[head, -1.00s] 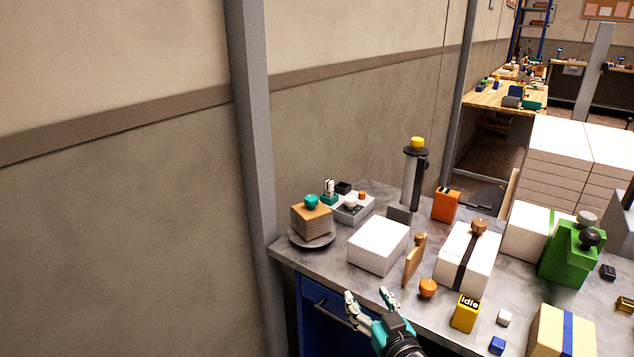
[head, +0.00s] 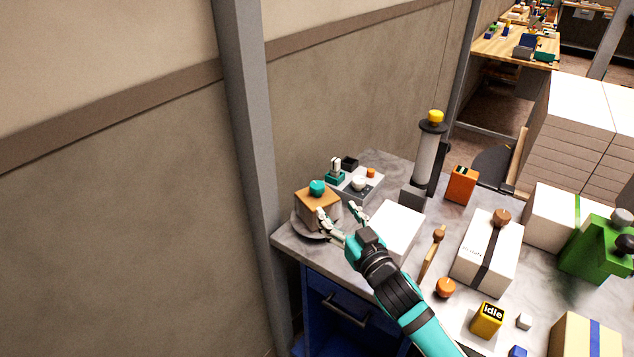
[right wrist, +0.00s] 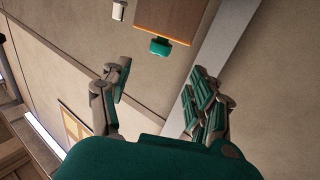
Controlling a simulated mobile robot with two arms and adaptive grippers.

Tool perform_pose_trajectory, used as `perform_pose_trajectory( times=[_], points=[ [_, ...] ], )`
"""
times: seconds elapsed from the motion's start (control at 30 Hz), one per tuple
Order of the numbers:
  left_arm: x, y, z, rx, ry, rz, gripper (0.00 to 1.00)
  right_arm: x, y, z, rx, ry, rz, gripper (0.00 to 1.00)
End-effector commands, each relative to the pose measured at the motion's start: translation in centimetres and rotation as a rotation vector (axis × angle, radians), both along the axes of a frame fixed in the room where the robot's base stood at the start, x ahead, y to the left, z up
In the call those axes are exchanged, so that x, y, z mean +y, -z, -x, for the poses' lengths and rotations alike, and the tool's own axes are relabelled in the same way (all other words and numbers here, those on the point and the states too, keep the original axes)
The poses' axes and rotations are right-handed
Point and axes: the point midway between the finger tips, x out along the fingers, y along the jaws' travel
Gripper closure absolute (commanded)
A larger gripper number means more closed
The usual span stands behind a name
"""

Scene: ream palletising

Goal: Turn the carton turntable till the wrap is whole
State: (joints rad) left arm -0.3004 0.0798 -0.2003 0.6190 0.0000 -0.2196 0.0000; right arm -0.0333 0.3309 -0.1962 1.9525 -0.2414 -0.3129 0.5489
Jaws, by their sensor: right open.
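The brown carton (head: 312,208) with a teal knob (head: 317,187) on top stands on a round grey turntable (head: 303,226) at the table's left corner. The carton also shows in the right wrist view (right wrist: 168,20), with its teal knob (right wrist: 160,47) beyond the fingers. My right gripper (head: 338,214) is open and empty, just right of the carton in the head view. In the right wrist view the spread fingers (right wrist: 155,95) have nothing between them, and the carton is farther off. I cannot tell whether a finger touches the carton. My left gripper is not in view.
A white ream (head: 405,222) lies right of my gripper, partly behind it. A grey tray with small parts (head: 372,187) is behind the carton. A wrap roll post (head: 428,155) stands at the back. A metal column (head: 248,150) rises left of the table.

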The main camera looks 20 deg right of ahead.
Motion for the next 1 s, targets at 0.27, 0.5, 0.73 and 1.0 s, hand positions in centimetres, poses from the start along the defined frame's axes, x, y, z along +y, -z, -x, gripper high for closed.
perform_pose_trajectory(
  times=[0.27, 0.5, 0.73, 1.0],
  points=[
    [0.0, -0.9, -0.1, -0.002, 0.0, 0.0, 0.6, 0.9, -0.2, -6.3, -0.001, 0.001, 0.0, 0.39],
    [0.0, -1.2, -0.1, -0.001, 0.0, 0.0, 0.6, 1.4, -0.1, -9.9, -0.001, 0.0, 0.0, 0.39],
    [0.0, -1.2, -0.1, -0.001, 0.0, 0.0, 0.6, 1.6, 0.0, -11.1, 0.001, 0.001, 0.001, 0.39],
    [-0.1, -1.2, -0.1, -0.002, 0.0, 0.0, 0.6, 1.6, 0.0, -11.1, 0.001, 0.0, 0.001, 0.43]
  ],
)
